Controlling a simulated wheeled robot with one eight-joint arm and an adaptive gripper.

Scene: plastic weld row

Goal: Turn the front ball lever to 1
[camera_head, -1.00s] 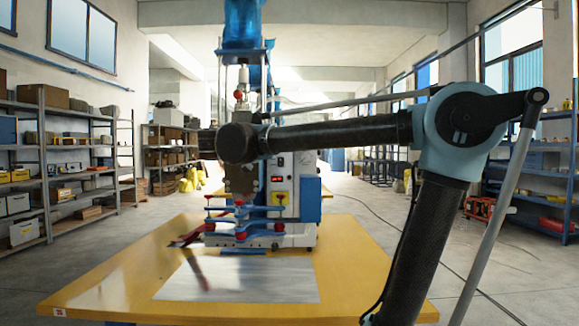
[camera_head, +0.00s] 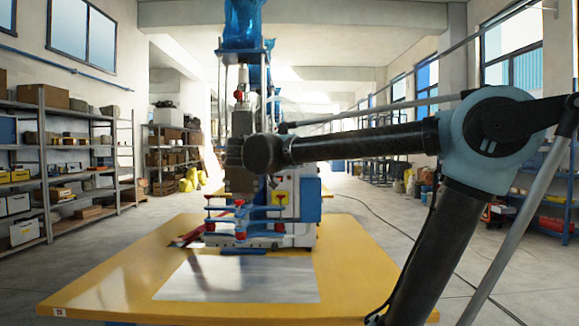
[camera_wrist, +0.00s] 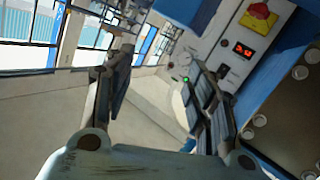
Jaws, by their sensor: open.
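The blue and white welding machine (camera_head: 305,205) stands on the yellow table (camera_head: 130,275). Small red balls show on it, one high up (camera_head: 238,95) and others on the low blue clamp bars (camera_head: 239,203); I cannot tell which belongs to the front ball lever. My gripper (camera_wrist: 160,100) is open and empty in the wrist view. Its right finger overlaps the machine's white control panel (camera_wrist: 205,45), with a red display (camera_wrist: 243,50) and a red-yellow switch (camera_wrist: 258,15). In the head view my wrist is in front of the machine's middle and hides part of it.
A pale sheet (camera_head: 240,280) lies on the table in front of the machine. Loaded shelves (camera_head: 45,170) line the left wall. A dark cable (camera_head: 380,215) runs over the floor at the right.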

